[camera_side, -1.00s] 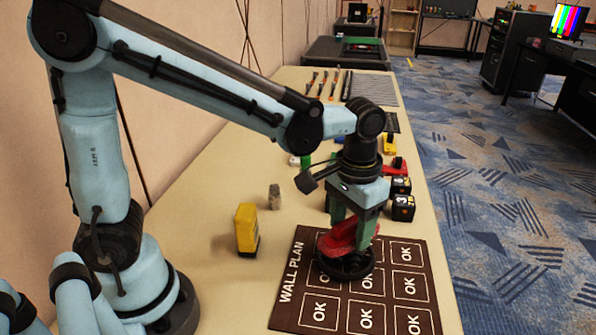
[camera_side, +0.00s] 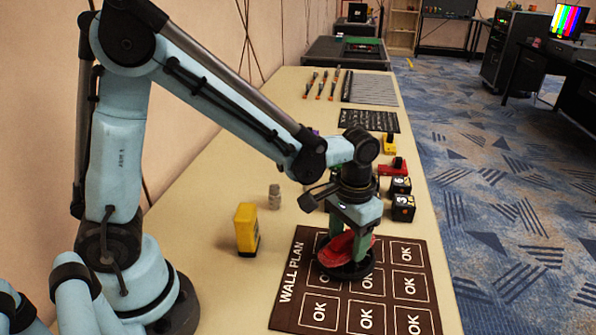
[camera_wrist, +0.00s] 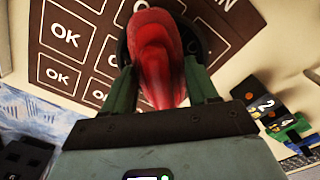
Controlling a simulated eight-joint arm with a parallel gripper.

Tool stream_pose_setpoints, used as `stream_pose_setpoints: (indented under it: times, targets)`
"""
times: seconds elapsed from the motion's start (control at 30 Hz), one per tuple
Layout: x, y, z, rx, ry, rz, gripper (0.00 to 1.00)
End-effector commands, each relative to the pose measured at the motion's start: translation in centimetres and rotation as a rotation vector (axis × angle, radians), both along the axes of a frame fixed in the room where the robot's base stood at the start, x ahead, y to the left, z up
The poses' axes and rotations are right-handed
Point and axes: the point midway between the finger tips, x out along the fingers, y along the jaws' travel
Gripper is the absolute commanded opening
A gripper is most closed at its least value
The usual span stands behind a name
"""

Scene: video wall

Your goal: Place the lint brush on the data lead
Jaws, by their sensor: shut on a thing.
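The red lint brush (camera_side: 338,247) is between the fingers of my gripper (camera_side: 352,238), over the "WALL PLAN" mat. My gripper is shut on it. In the wrist view, the brush (camera_wrist: 155,55) fills the space between my gripper's fingers (camera_wrist: 158,80). A black round thing, which looks like the coiled data lead (camera_side: 350,273), lies on the mat directly below the brush. Its dark rim (camera_wrist: 207,42) also shows behind the brush in the wrist view. I cannot tell whether brush and lead touch.
The brown mat (camera_side: 318,285) has squares marked OK. A yellow block (camera_side: 246,230) and a grey bottle (camera_side: 274,197) stand to its left. Black numbered cubes (camera_side: 402,208) and a red item (camera_side: 392,167) sit behind my gripper at the right edge.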

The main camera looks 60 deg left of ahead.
Motion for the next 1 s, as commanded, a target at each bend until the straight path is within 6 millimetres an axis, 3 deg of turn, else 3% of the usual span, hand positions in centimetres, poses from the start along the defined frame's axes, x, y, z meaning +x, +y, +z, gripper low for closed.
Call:
stream_pose_setpoints:
  times: [0.03, 0.07, 0.23, 0.63, 1.0]
  targets:
    - [0.0, 0.0, -0.2, 0.0, 0.0, 0.0, 0.28]
    - [0.0, 0.0, -0.2, 0.0, 0.0, 0.0, 0.6]
    - [0.0, 0.0, -0.2, 0.0, 0.0, 0.0, 0.84]
    - [0.0, 0.0, 0.5, 0.0, 0.0, 0.0, 0.84]
    - [0.0, 0.0, 6.0, 0.0, 0.0, 0.0, 0.84]
